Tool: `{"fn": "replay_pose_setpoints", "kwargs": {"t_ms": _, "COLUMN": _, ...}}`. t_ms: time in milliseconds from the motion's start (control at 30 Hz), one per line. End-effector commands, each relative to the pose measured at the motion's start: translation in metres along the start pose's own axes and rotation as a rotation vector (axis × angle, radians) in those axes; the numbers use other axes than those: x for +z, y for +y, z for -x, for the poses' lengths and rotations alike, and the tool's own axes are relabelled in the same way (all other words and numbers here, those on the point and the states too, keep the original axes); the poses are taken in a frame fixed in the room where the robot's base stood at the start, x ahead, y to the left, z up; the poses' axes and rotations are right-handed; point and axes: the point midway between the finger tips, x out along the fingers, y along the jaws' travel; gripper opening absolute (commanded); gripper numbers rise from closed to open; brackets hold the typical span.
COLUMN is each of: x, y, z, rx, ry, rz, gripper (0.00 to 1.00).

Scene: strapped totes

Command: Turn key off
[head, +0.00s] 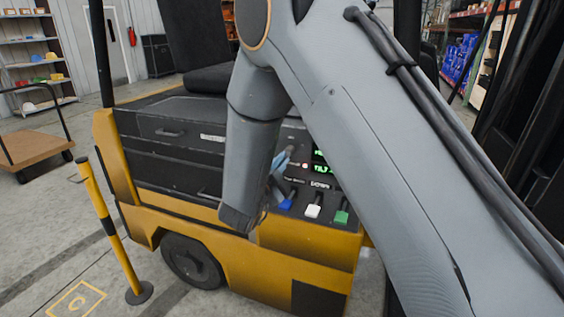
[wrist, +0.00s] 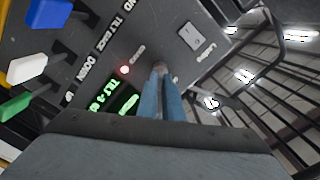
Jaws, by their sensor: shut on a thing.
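The forklift's dark control panel (head: 300,138) is on the side of the yellow and black truck. My gripper (head: 285,158) reaches the panel beside a lit red light (head: 305,166). In the wrist view, my two blue fingers (wrist: 160,72) are closed together against the panel, to the right of the red light (wrist: 125,70). They are shut on a small greyish thing (wrist: 158,67) at their tips, which appears to be the key. The fingers hide most of it, so its turn angle cannot be told. The green display (wrist: 116,98) is lit.
A blue lever (head: 286,204), a white lever (head: 312,211) and a green lever (head: 341,217) stand below the panel. A pale rocker switch (wrist: 191,37) is near the fingers. A yellow post (head: 104,225) stands left of the truck, and a cart (head: 35,145) farther left.

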Motion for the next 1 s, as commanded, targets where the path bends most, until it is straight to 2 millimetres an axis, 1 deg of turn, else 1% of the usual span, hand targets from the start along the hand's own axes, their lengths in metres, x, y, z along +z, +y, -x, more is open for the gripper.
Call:
{"fn": "replay_pose_setpoints", "kwargs": {"t_ms": 267, "x": -0.0002, "y": 0.0009, "z": 0.0002, "rx": 0.002, "ry": 0.000, "rz": 0.205, "gripper": 0.00}}
{"fn": "replay_pose_setpoints", "kwargs": {"t_ms": 700, "x": -0.0003, "y": 0.0006, "z": 0.0005, "rx": 0.001, "ry": -0.001, "rz": 0.618, "gripper": 0.00}}
{"fn": "replay_pose_setpoints", "kwargs": {"t_ms": 1000, "x": -0.0001, "y": 0.0010, "z": 0.0006, "rx": 0.001, "ry": -0.002, "rz": 0.841, "gripper": 0.00}}
